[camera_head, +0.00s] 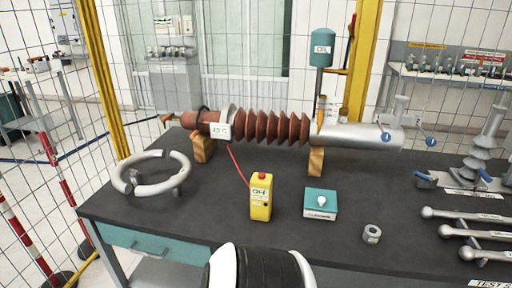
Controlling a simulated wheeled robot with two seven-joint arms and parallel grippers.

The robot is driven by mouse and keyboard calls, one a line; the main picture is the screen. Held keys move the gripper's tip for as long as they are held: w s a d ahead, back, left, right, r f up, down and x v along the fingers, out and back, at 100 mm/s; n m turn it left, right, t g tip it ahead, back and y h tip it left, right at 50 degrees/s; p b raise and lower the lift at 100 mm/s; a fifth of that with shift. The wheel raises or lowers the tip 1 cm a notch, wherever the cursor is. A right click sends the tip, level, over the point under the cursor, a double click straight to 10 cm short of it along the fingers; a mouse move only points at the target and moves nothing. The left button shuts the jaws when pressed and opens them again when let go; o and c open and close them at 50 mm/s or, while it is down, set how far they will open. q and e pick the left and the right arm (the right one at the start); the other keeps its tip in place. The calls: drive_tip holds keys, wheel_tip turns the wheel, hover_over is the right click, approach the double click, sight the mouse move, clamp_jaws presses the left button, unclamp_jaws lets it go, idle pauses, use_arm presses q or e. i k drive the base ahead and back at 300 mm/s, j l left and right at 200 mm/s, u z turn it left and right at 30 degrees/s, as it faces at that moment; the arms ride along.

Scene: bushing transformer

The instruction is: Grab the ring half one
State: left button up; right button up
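A pale grey ring (184,166) lies on the left part of the dark table. Neither of my grippers shows in this view. A black and white rounded part at the bottom middle edge looks like part of my own body.
The dark table (230,185) bears a brown ribbed bushing (270,127) on wooden blocks, a yellow box (261,199), a teal box (320,203), a nut (371,233) and several metal rods (470,232) at right. A wire fence stands behind. The front left tabletop is clear.

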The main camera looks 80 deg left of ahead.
sight(117, 181)
drive_tip(key=u, duration=3.7)
drive_tip(key=i+j+z, duration=0.1)
drive_tip(key=z, duration=0.35)
drive_tip(key=i+j+z, duration=0.1)
drive_tip(key=j+z, duration=0.2)
drive_tip(key=z, duration=0.15)
drive_tip(key=j+z, duration=0.25)
drive_tip(key=z, duration=0.2)
